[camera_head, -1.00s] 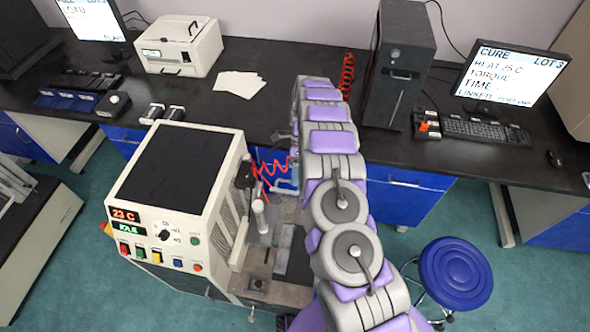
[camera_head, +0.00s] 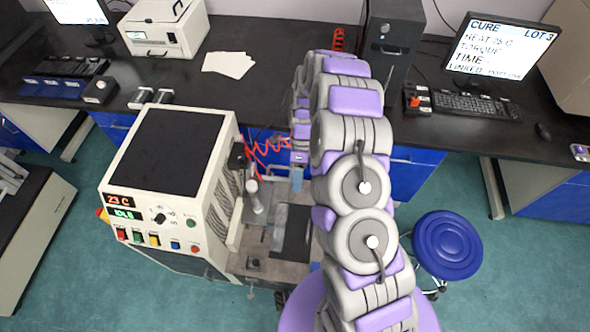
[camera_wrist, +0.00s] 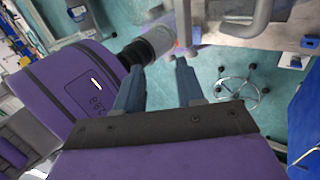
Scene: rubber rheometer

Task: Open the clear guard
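The rheometer (camera_head: 165,200) is a cream cabinet with a black top, left of my arm in the head view. Its panel reads 23 C and IDLE. Beside it is a metal test bed (camera_head: 262,262) with an upright post. I cannot clearly make out the clear guard; its outline is lost against the machine. In the wrist view, a grey bent bar like a handle (camera_wrist: 262,22) lies at the top, beyond my fingers. My gripper (camera_wrist: 160,85) has two blue fingers standing apart with nothing between them. In the head view my arm mostly hides it.
A dark bench (camera_head: 265,85) runs along the back with a white box machine (camera_head: 165,28), papers (camera_head: 229,64), a black computer tower (camera_head: 388,45) and a monitor (camera_head: 500,45). A blue stool (camera_head: 447,245) stands right of my arm.

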